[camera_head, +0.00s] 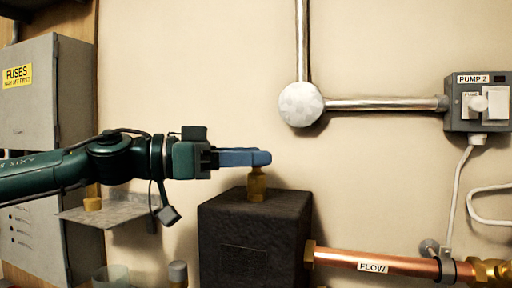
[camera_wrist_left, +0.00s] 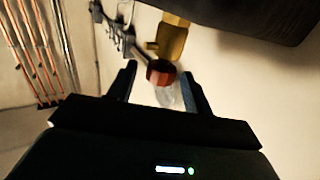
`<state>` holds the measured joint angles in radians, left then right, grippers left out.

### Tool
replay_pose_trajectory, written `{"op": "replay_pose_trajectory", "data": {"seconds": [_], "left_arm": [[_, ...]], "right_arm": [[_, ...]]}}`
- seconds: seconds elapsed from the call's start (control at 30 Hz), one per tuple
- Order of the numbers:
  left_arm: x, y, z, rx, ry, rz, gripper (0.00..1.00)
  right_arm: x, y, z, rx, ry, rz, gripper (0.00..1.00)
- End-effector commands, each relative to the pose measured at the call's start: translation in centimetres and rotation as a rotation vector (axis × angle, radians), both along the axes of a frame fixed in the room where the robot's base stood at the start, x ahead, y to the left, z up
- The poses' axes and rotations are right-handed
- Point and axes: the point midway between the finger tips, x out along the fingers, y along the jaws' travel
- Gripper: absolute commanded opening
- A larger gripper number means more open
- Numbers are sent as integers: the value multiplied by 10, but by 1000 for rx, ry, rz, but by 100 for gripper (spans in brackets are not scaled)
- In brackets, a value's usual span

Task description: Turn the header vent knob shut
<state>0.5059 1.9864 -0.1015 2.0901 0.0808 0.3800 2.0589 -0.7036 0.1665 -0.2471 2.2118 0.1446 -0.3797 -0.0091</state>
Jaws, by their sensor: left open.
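The vent's brass body (camera_head: 257,186) stands upright on top of a dark box-shaped header (camera_head: 253,235) in the head view. My left gripper (camera_head: 268,158) reaches in level from the left, with its blue fingers just above the brass. No knob shows there; the fingers may hide it. In the left wrist view a red-brown knob (camera_wrist_left: 160,73) shows beside the brass fitting (camera_wrist_left: 173,38). The open fingers of my left gripper (camera_wrist_left: 158,77) lie on either side of it with gaps; its depth between them is hard to tell. My right gripper is out of view.
A copper pipe (camera_head: 385,264) labelled FLOW leaves the header to the right. A grey fuse cabinet (camera_head: 30,110) and a small shelf (camera_head: 120,212) are at the left. A PUMP 2 box (camera_head: 462,105) is on the right wall. The wall above the header is clear up to the conduit.

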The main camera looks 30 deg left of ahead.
Motion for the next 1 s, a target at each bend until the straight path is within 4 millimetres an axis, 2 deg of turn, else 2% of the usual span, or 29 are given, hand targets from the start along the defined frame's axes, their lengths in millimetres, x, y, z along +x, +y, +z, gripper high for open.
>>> {"op": "replay_pose_trajectory", "data": {"seconds": [0.2, 0.57, 1.0], "left_arm": [[9, -9, 0, -1, 1, 0, 50], [11, -11, 0, -1, -1, 0, 50], [10, -10, 0, -1, -1, 0, 16]], "right_arm": [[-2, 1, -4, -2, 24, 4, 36], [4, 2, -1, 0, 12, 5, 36], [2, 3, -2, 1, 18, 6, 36]]}}
